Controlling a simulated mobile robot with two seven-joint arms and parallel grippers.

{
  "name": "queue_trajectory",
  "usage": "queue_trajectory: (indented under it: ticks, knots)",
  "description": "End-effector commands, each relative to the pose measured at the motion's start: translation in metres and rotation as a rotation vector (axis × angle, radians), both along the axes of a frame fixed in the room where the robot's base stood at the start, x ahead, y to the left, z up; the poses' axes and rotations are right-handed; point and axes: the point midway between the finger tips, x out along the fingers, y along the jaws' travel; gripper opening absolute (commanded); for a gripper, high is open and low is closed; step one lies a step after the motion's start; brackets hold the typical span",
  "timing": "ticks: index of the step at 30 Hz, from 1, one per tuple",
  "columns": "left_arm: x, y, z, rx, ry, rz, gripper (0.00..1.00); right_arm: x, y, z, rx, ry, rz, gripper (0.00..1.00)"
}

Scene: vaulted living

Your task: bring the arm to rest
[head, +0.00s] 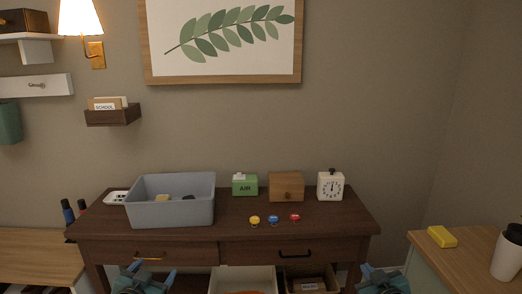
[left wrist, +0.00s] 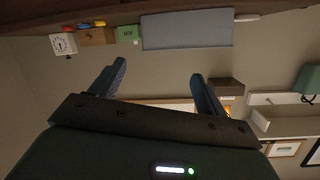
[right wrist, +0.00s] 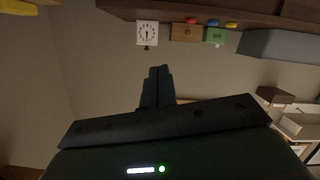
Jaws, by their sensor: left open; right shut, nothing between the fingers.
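My left gripper (head: 148,276) is low in the head view, in front of the left part of the dark wooden table. Its two fingers stand apart and empty in the left wrist view (left wrist: 155,80). My right gripper (head: 382,280) is at the lower right of the head view, in front of the table's right end. Its fingers are together in the right wrist view (right wrist: 158,85), with nothing between them. Neither gripper touches anything that I can see.
The dark table (head: 340,222) holds a grey bin (head: 170,212), a green box (head: 245,185), a wooden box (head: 287,187), a white clock (head: 330,186) and three coloured buttons (head: 273,222). A side counter (head: 470,262) with a yellow block (head: 442,237) is at right.

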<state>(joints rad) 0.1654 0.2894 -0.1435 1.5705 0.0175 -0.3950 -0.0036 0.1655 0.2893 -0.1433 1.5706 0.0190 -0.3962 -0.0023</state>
Motion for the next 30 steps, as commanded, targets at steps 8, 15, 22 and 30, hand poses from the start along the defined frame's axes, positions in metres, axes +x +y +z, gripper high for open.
queue_trajectory:
  ticks: [8,15,22,30]
  knots:
    - [-0.165,-0.083,-0.102,-0.126,0.224,-0.106,0.75,-0.165,0.084,-0.101,0.124,0.222,0.108,0.00]
    - [-0.273,-0.124,-0.120,-0.232,0.356,-0.131,0.75,-0.273,0.124,-0.119,0.229,0.354,0.133,0.00]
    - [-0.298,-0.132,-0.119,-0.260,0.388,-0.133,0.75,-0.298,0.132,-0.119,0.258,0.387,0.134,0.00]
    - [-0.298,-0.132,-0.120,-0.259,0.388,-0.133,0.75,-0.298,0.132,-0.120,0.257,0.386,0.134,0.00]
